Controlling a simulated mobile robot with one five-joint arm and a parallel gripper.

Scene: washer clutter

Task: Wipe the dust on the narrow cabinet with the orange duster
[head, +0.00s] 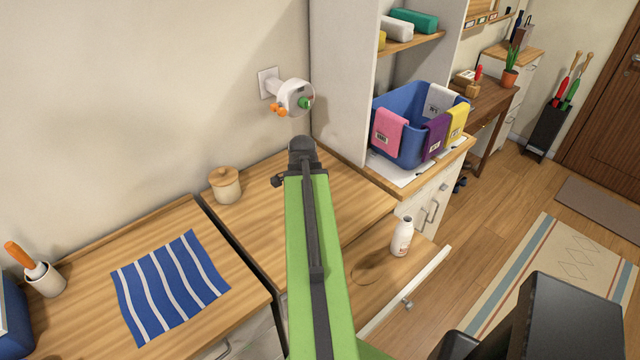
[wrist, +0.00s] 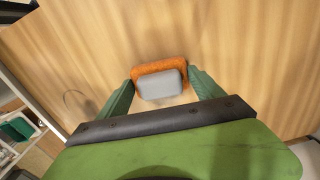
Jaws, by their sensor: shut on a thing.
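My gripper (wrist: 160,85) has its two green fingers closed on the orange duster (wrist: 150,68), which has an orange pad and a grey block on the near side. Behind the duster in the wrist view is a wooden surface; I cannot tell whether the duster touches it. In the head view my green arm hides the gripper and duster. The arm crosses a wooden cabinet top (head: 256,222), which seems to be the narrow cabinet. A faint dark ring (head: 368,272) shows on a wooden surface right of my arm. I cannot clearly make out dust.
A white bottle (head: 402,238) stands right of my arm, near a white front with a knob. A lidded jar (head: 226,185) stands left of it. A striped blue cloth (head: 170,287) lies on the left counter. A blue basket (head: 398,142) with cloths stands behind right.

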